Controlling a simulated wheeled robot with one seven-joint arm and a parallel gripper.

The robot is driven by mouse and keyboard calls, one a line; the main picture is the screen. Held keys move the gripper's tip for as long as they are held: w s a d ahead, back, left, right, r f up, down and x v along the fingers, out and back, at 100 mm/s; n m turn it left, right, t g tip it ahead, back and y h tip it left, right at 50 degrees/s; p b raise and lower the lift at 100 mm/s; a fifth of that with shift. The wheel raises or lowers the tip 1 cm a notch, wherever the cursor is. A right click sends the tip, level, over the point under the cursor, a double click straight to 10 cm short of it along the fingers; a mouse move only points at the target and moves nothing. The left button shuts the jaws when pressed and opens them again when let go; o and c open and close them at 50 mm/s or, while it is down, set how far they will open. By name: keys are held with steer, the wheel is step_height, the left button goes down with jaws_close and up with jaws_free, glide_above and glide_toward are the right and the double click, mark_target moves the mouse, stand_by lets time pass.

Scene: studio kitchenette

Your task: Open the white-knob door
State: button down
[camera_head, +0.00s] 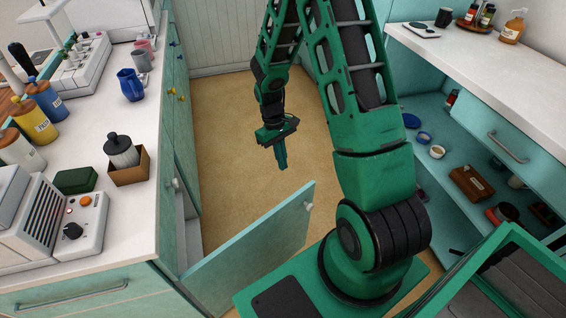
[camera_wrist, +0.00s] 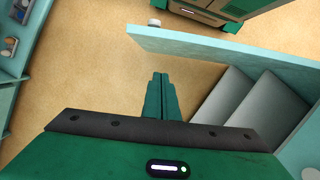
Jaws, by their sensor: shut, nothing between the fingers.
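A teal door (camera_head: 250,250) stands swung out from the left counter, with a pale knob (camera_head: 308,206) near its free edge. In the wrist view the door (camera_wrist: 225,48) crosses the upper right, and its knob (camera_wrist: 154,23) shows at the top. A second pale knob (camera_head: 172,183) is on the left cabinet front, beside the opening. My gripper (camera_head: 283,166) is shut and empty, pointing down above the floor beyond the door. In the wrist view its fingers (camera_wrist: 160,76) are together and apart from the door.
Grey shelves (camera_wrist: 225,95) show inside the opened cabinet. The white left counter (camera_head: 65,215) carries jars and appliances. On the right, an open teal shelf (camera_head: 440,185) holds small items under a white counter (camera_head: 480,65). The tan floor (camera_head: 225,125) between them is clear.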

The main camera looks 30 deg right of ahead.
steer(key=s+f, duration=0.5)
steer(key=f, duration=0.2)
steer(key=shift+s+d, duration=0.4)
